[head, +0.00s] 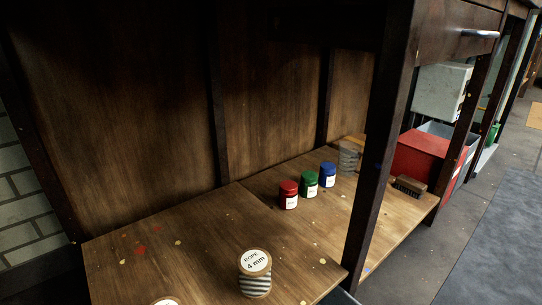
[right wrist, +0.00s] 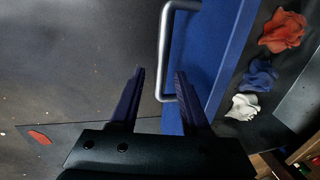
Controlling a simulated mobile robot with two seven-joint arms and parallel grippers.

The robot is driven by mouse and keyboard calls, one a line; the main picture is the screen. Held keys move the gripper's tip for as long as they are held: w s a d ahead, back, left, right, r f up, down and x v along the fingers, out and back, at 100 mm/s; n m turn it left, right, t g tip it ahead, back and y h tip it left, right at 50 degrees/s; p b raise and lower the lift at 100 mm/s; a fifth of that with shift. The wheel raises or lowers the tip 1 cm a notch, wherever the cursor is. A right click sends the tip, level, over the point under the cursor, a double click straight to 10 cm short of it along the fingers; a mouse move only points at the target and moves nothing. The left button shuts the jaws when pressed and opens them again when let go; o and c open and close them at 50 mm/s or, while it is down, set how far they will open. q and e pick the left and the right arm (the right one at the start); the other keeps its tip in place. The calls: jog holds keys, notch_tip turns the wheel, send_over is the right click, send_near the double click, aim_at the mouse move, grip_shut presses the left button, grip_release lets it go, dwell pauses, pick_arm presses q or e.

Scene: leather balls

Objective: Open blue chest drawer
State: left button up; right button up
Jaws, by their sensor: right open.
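The blue chest drawer front (right wrist: 228,48) shows in the right wrist view as a slanting blue panel right of centre. Its silver bar handle (right wrist: 164,50) runs along the panel's left side and bends in at its lower end. My right gripper (right wrist: 160,72) is open, with one finger on each side of the handle's lower part in the picture. I see no grip on the handle, and cannot tell whether a finger touches it. The chest is not visible in the head view, and neither gripper shows there.
In the right wrist view, crumpled orange (right wrist: 283,31), blue (right wrist: 258,76) and white (right wrist: 243,106) pieces lie on a dark surface beside the blue panel. Grey floor lies left. In the head view, a wooden shelf (head: 205,240) holds red (head: 288,195), green (head: 310,184) and blue (head: 328,175) jars.

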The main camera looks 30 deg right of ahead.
notch_tip(320, 180, up, 9)
jog(key=s+p, duration=0.1)
jog(key=p, duration=0.6)
jog(key=shift+s+f, duration=0.2)
jog(key=shift+s, duration=0.2)
jog(key=shift+d, duration=0.1)
jog(key=w+a+r+n+p, duration=0.1)
jog(key=w+r+n+p, duration=0.45)
jog(key=r+p, duration=1.05)
jog(key=w+a+r+n+t+p, duration=0.1)
jog(key=w+r+n+p, duration=0.55)
jog(key=r, duration=1.55)
jog(key=w+a+r+n+p, duration=0.1)
jog(key=w+r+n+p, duration=0.4)
jog(key=r+p, duration=1.35)
notch_tip(320, 180, up, 59)
jog(key=w+n+p, duration=0.2)
jog(key=p, duration=4.5)
jog(key=shift+w+d+f, duration=0.15)
jog(key=shift+w+d, duration=0.05)
jog(key=shift+w, duration=0.05)
